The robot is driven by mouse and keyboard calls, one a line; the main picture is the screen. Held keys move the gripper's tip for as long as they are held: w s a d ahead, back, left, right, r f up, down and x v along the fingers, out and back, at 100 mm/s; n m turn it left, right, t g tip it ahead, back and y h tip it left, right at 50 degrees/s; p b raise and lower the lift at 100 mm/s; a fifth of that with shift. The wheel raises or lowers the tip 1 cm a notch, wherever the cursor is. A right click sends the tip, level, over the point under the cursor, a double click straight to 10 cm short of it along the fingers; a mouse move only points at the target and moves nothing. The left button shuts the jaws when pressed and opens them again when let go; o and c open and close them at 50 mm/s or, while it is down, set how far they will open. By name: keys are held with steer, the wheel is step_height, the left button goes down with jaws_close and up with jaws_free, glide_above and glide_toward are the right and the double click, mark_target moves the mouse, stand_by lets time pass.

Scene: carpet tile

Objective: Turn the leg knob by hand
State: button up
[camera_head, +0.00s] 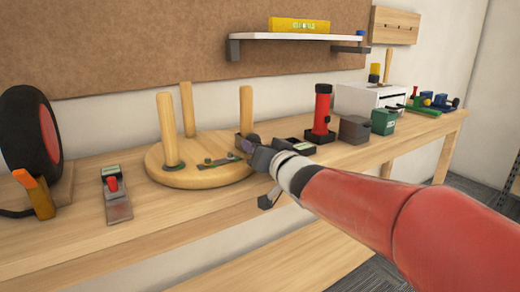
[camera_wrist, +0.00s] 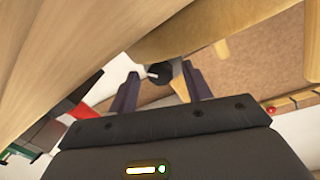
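An upturned round wooden stool (camera_head: 200,178) lies on the workbench with its pale legs standing up. In the head view my gripper (camera_head: 250,145) is at the right side of the stool, by the foot of the right leg (camera_head: 246,108). In the wrist view a dark round knob (camera_wrist: 160,72) with a white mark shows between the tips of my gripper (camera_wrist: 160,76). The two fingers stand apart, with a gap visible on both sides of the knob. I cannot tell how deep the knob sits between them. In the head view the knob is mostly hidden by my gripper.
On the bench (camera_head: 150,215), a red-and-grey tool (camera_head: 116,195) and a black wheel-like disc (camera_head: 30,135) stand left of the stool. A red flashlight-like item (camera_head: 321,112), a grey box (camera_head: 354,129) and a green box (camera_head: 383,122) stand to the right. The bench front is clear.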

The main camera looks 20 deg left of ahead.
steer(key=v, duration=0.7)
steer(key=shift+s+d, duration=0.3)
steer(key=shift+f, duration=0.1)
